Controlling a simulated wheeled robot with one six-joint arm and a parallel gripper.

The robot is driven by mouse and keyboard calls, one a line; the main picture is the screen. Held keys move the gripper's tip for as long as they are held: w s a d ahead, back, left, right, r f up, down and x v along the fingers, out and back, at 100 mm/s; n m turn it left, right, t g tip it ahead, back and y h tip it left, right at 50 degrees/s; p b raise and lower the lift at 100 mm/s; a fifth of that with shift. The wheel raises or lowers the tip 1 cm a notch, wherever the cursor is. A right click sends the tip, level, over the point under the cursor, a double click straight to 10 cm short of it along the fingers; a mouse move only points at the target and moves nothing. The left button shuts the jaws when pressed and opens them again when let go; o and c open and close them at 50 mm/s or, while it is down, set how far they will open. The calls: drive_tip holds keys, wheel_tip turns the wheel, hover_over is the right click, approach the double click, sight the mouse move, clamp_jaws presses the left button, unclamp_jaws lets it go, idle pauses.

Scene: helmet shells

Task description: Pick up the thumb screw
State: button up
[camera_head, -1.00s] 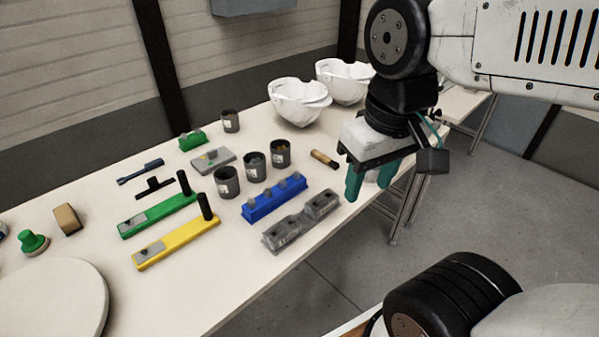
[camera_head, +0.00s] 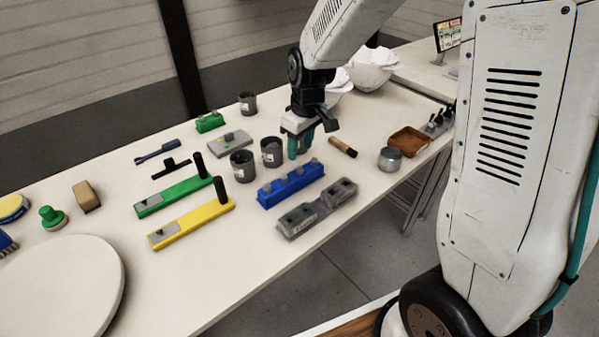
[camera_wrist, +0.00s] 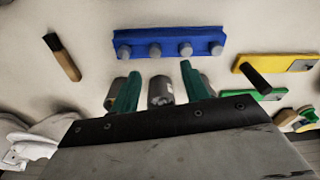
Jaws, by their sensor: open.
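No single piece is clearly marked as the thumb screw. Several grey round-headed pieces that look like screws sit in a row on a blue block (camera_head: 290,187); the block also shows in the wrist view (camera_wrist: 168,43). My gripper (camera_head: 301,148) is open and empty above the table, behind the blue block and over the row of dark grey cups. In the wrist view my teal fingers (camera_wrist: 160,70) point toward the block, with one grey cup (camera_wrist: 160,91) seen between them. The cups' contents are too small to tell.
Dark cups (camera_head: 242,165) stand left of the gripper. A brown-handled tool (camera_head: 343,147) lies to its right. A round tin (camera_head: 390,159) and brown tray (camera_head: 409,141) stand right.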

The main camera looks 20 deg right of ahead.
sight(300, 168)
drive_tip(key=f, duration=0.5)
drive_tip(key=w+f, duration=0.1)
drive_tip(key=f, duration=0.1)
drive_tip(key=shift+w+d+f, duration=0.1)
drive_tip(key=shift+d+f, duration=0.05)
drive_tip(key=shift+f, duration=0.2)
clamp_jaws()
